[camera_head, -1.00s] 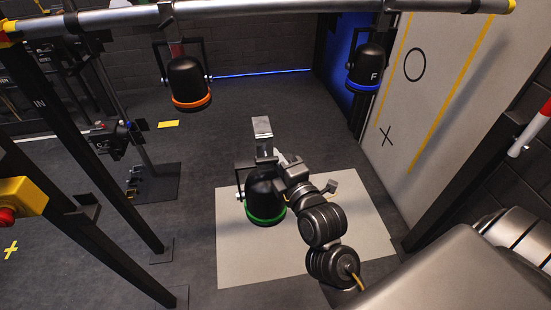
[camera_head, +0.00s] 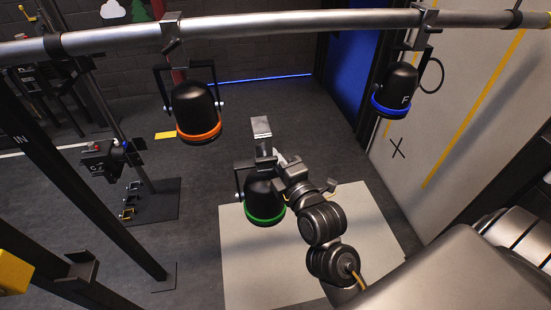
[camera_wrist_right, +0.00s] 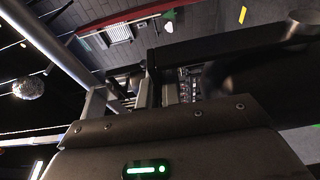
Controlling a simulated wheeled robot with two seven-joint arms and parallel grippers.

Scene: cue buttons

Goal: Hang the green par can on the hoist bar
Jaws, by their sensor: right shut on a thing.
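The green par can (camera_head: 265,196) is a black can with a green rim ring, hanging upright beneath my right gripper (camera_head: 268,158) in the head view. A pale metal clamp (camera_head: 261,128) sticks up above it. My right gripper is shut on its bracket; the wrist hides part of the grip. The hoist bar (camera_head: 300,22) is a long silver tube crossing the top of the head view, apart from the can's clamp. A silver tube, likely the same bar, also shows in the right wrist view (camera_wrist_right: 52,45). My left gripper is not in view.
An orange-ringed can (camera_head: 197,112) and a blue-ringed can (camera_head: 397,92), marked F, hang from the bar, with bare bar between them. A black post (camera_head: 90,190) stands at left, a pale wall panel (camera_head: 440,130) at right. A light mat (camera_head: 300,265) lies below.

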